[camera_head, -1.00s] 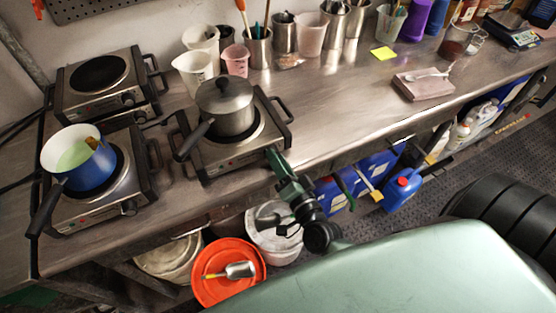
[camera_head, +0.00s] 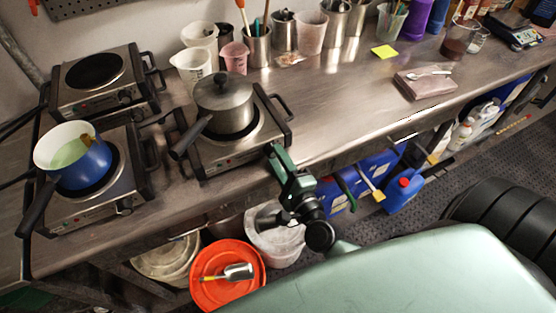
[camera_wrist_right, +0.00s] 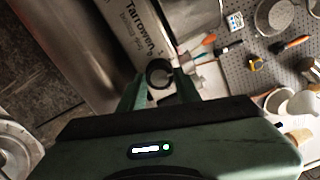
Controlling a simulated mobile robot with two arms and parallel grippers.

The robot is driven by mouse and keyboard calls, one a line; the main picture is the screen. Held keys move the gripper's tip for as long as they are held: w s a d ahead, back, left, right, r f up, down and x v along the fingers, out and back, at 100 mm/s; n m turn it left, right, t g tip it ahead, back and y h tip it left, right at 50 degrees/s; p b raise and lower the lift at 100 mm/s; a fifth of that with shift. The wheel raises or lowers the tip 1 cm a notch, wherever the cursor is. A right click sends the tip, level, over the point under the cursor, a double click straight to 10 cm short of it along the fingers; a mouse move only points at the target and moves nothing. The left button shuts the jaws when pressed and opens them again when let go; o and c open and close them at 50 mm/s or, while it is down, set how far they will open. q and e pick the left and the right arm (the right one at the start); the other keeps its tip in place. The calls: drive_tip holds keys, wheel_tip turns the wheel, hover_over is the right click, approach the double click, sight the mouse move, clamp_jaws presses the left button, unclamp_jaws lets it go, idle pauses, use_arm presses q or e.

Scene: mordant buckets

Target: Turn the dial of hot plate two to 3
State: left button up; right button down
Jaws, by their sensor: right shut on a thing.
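My right gripper (camera_head: 270,149) is at the front right corner of the right-hand hot plate (camera_head: 200,166), which carries a lidded grey pot (camera_head: 228,103). In the right wrist view, the gripper (camera_wrist_right: 160,76) is shut on a dark round dial (camera_wrist_right: 158,66) on the plate's front panel, beside the lettering "Tarrowen". The gripper hides the dial in the head view. I cannot read the dial's setting. No number marks this plate as two. My left gripper is not in view.
A hot plate with a blue pot (camera_head: 86,170) stands at front left, and an empty one (camera_head: 97,72) behind it. Cups and jugs line the wall. Buckets (camera_head: 225,262) stand below the front edge.

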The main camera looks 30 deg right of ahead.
drive_tip(key=shift+f+m, duration=0.1)
drive_tip(key=shift+m, duration=0.9)
drive_tip(key=shift+b, duration=0.3)
drive_tip(key=c, duration=1)
unclamp_jaws()
